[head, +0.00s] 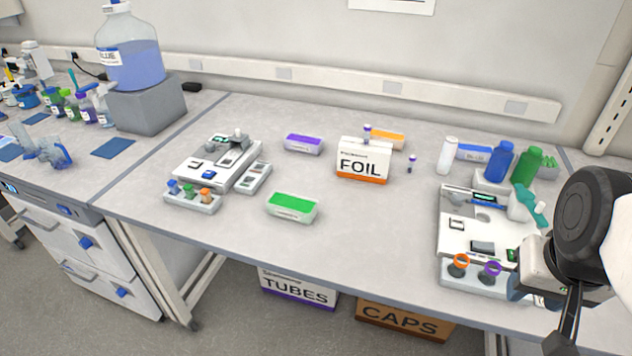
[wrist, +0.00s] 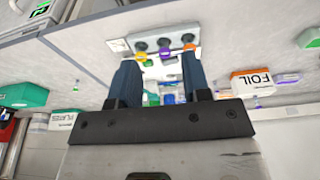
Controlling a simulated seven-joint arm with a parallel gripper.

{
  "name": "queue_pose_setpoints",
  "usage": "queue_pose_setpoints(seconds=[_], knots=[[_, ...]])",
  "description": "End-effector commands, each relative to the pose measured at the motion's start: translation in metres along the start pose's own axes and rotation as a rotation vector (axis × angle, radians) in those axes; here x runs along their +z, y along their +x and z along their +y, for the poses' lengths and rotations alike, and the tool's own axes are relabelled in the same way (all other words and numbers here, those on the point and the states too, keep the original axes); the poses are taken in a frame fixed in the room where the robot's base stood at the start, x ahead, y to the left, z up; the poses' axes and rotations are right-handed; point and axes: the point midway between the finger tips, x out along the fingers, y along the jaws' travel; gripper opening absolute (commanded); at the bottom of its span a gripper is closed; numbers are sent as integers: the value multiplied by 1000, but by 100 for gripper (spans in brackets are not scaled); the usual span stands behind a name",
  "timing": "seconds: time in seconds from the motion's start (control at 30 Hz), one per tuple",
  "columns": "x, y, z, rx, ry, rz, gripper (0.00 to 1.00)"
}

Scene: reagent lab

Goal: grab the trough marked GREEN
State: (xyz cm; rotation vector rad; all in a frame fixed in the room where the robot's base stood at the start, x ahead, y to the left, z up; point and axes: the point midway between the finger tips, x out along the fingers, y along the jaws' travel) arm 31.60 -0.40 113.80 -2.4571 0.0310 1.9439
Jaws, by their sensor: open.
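A trough with a green top (head: 292,206) and a pale body sits on the bench, left of centre and near the front edge, in the head view. Its label is too small to read. My gripper (wrist: 160,64) shows in the wrist view with its two dark blue fingers apart and no object clearly held between them. In the head view my arm is at the far right, over the bench's right end, well away from this trough. I cannot tell whether the green object at the left of the wrist view (wrist: 22,95) is a trough.
Purple (head: 304,146), orange (head: 387,141) and blue (head: 473,152) troughs stand farther back. The FOIL box (head: 363,163) is right of the green trough; a device (head: 218,163) and tube rack (head: 192,200) are left. Another device (head: 470,222) is near my arm. The front middle is clear.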

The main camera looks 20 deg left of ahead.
Motion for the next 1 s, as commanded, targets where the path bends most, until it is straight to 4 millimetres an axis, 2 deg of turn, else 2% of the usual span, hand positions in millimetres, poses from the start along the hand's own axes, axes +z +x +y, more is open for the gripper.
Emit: queue_pose_setpoints(seconds=[0.03, 0.3, 0.73, 0.87, 1.0], knots=[[0, 0, 0, 0, 0, 0, 51], [0, 0, 0, 0, 0, 0, 92], [-4, 3, -6, -22, 19, -13, 92], [-11, 10, -19, -71, 62, -42, 92], [-25, 21, -42, -156, 143, -96, 92]])
